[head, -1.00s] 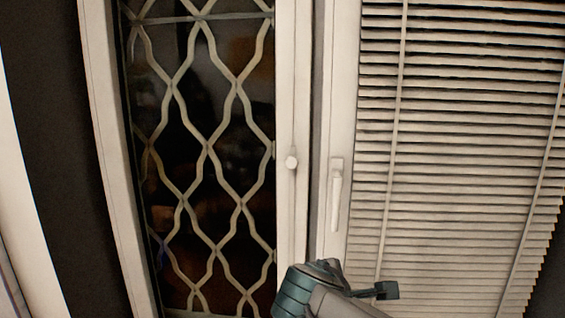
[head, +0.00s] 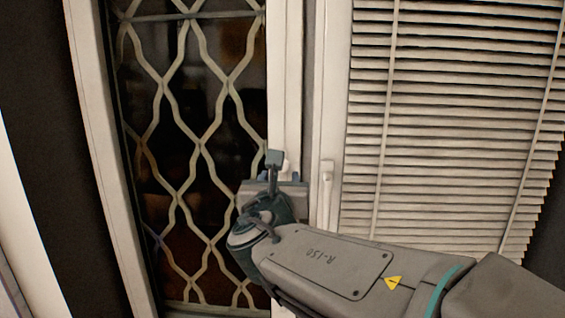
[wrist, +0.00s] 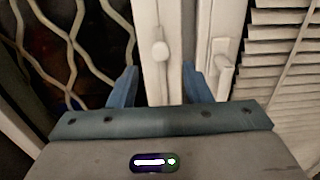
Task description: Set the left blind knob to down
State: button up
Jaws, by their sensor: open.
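The left blind knob is a small round white knob (wrist: 160,53) on a thin vertical cord or rod, on the white upright of the left window. In the head view it is largely hidden behind my gripper (head: 280,177). In the wrist view, my gripper (wrist: 160,72) is open, with its two blue fingers apart on either side of the upright. The knob shows between and just above the fingertips, and nothing is held. I cannot tell how far the fingertips are from it in depth.
A white window handle (head: 327,180) stands on the frame close to the right of my gripper. The right window has a lowered slatted blind (head: 450,130). A wavy metal grille (head: 203,145) covers the dark left window, with no lowered slats showing there.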

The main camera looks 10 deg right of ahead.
jog(key=p, duration=0.1)
send_over(284, 303)
jog(key=v, duration=0.3)
jog(key=shift+s+a, duration=0.1)
grip_shut()
notch_tip(284, 303, down, 45)
jog(key=b, duration=4.6)
jog(key=shift+r, duration=0.2)
jog(key=shift+f, duration=0.15)
grip_release()
jog(key=shift+s, duration=0.1)
